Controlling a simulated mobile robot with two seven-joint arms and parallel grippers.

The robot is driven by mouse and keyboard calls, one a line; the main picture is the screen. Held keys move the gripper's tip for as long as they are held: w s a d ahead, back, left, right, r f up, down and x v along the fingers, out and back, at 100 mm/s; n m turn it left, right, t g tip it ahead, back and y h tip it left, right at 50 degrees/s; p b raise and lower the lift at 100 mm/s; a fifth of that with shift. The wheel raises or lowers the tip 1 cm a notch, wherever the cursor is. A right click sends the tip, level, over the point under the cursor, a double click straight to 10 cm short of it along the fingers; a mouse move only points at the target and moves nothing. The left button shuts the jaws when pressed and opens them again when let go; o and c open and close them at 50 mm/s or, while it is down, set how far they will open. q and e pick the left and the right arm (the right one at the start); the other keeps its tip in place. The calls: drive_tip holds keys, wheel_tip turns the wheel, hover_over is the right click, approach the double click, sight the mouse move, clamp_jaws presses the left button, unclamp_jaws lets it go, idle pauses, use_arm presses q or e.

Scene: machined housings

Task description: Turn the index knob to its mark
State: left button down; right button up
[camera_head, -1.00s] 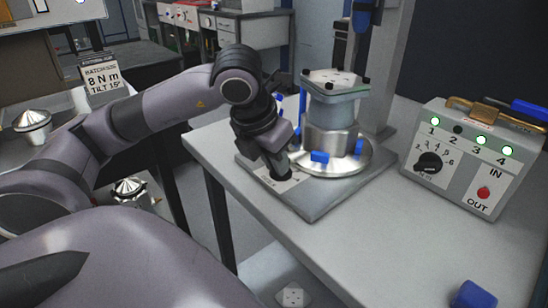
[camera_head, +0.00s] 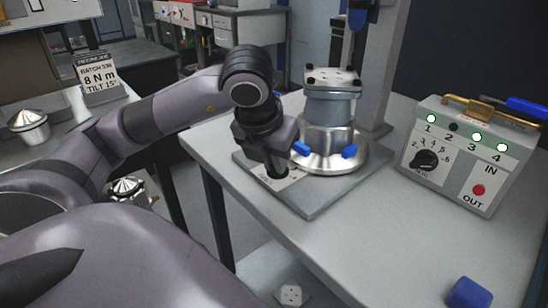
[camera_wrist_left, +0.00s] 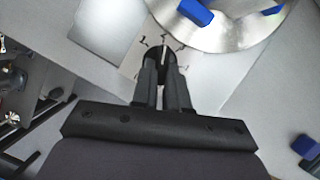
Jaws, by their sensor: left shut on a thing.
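The index knob (camera_wrist_left: 162,52) is a dark round knob with a white pointer line, on a pale marked dial (camera_wrist_left: 138,60) in the left wrist view. The pointer points roughly to the top of that picture, among dial marks too small to read. My left gripper (camera_wrist_left: 163,68) is shut on the knob from above, its two dark fingers on either side. In the head view my left gripper (camera_head: 278,172) reaches down to the front left of the grey base plate (camera_head: 325,202) and mostly hides the knob. My right gripper is not in view.
A metal housing (camera_head: 328,112) on a round flange (camera_head: 330,163) with blue clamps stands right beside my left gripper. A grey control box (camera_head: 465,155) with lamps and its own black knob stands to the right. A blue block (camera_head: 470,293) lies at the front right.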

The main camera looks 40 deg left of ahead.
use_arm(q)
drive_tip(key=c, duration=1.1)
unclamp_jaws()
drive_tip(key=shift+c, duration=0.2)
drive_tip(key=shift+r, duration=0.1)
drive_tip(key=p+v, duration=0.1)
drive_tip(key=v, duration=0.6)
drive_tip(key=shift+p, duration=0.35)
